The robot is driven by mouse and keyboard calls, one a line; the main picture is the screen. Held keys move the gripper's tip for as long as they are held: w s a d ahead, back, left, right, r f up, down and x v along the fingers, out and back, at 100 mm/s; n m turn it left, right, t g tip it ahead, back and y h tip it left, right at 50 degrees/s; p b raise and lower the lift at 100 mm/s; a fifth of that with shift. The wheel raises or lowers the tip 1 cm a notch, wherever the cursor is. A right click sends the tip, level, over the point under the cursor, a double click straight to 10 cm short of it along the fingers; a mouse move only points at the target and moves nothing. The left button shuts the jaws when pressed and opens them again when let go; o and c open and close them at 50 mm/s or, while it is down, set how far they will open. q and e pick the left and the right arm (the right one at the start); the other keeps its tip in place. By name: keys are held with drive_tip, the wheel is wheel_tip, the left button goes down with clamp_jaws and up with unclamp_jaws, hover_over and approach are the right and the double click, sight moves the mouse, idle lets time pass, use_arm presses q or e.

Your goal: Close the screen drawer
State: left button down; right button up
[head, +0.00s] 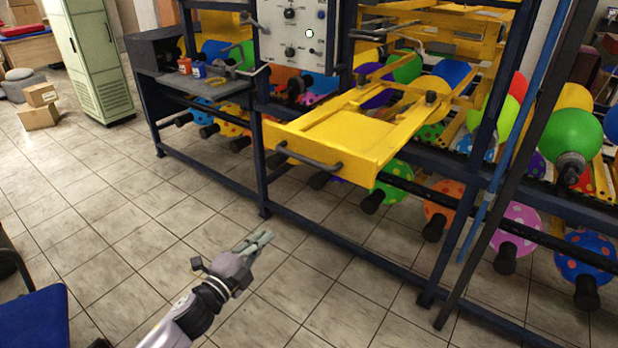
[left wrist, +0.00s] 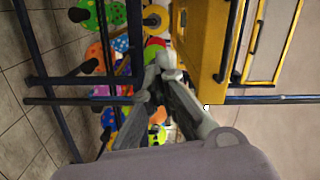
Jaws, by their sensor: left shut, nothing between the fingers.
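The yellow screen drawer (head: 345,132) sticks out from the front of the dark blue machine frame. It has a dark bar handle (head: 308,158) along its front face. My left gripper (head: 258,238) is shut and empty, in front of the machine, lower in the picture than the drawer and apart from it. In the left wrist view the shut fingers (left wrist: 165,65) point toward the frame, and the yellow drawer (left wrist: 205,70) shows to their right. My right gripper is not in view.
The blue frame's lower rail (head: 340,246) runs along the floor. Balloons on dark holders, such as a green one (head: 390,188), sit below the drawer. A control panel (head: 300,35) stands above. A blue chair (head: 38,312) is at the lower left. The tiled floor between is clear.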

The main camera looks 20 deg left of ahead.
use_arm(q)
wheel_tip(320, 180, up, 8)
drive_tip(key=s+d+r+m+t+h, duration=0.1)
drive_tip(key=d+m+h, duration=0.1)
drive_tip(key=m, duration=0.1)
drive_tip(key=m+p, duration=0.1)
drive_tip(key=p, duration=0.3)
approach(314, 165)
drive_tip(key=shift+h, duration=0.4)
drive_tip(key=x, duration=0.6)
drive_tip(key=shift+a, duration=0.15)
drive_tip(key=shift+w, duration=0.55)
drive_tip(key=shift+w+d, duration=0.1)
drive_tip(key=shift+d, duration=0.15)
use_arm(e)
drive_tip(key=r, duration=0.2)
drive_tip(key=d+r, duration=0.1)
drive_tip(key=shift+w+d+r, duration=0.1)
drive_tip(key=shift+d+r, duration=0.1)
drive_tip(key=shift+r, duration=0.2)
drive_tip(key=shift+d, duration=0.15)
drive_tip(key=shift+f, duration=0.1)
